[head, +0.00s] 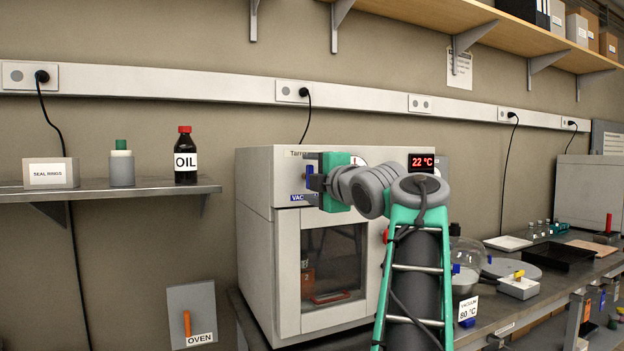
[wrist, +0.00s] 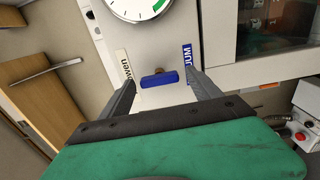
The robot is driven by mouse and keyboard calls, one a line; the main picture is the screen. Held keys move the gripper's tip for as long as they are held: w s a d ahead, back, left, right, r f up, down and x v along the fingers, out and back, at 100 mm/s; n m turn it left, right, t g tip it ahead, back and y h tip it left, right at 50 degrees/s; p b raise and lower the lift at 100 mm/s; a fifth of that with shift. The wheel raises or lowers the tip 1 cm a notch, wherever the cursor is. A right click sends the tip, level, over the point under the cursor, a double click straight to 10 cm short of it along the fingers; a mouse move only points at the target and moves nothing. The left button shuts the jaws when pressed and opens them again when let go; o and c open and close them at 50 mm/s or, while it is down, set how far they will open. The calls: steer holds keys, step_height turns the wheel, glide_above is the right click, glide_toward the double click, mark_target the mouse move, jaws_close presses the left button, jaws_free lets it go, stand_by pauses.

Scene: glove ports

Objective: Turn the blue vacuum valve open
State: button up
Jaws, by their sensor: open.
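The blue vacuum valve (wrist: 160,79) is a small bar handle on the pale front of the oven (head: 272,165). In the wrist view it lies level across the picture, in the gap between the fingers of my gripper (wrist: 163,94). The fingers are apart, one toward each end of the bar, with space at both sides; I see no contact. The blue vacuum label (wrist: 188,62) is beside the right finger. In the head view my gripper (head: 316,183) is at the oven's upper front and hides most of the valve area.
A round gauge (wrist: 140,6) sits above the valve in the wrist view. The oven's windowed door (head: 333,262) is below my gripper. A shelf (head: 110,190) with an oil bottle (head: 186,158) stands left. A glass bell jar (head: 468,262) is right of my arm.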

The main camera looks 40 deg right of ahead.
steer(key=v, duration=0.7)
steer(key=shift+s, duration=0.4)
steer(key=shift+a, duration=0.15)
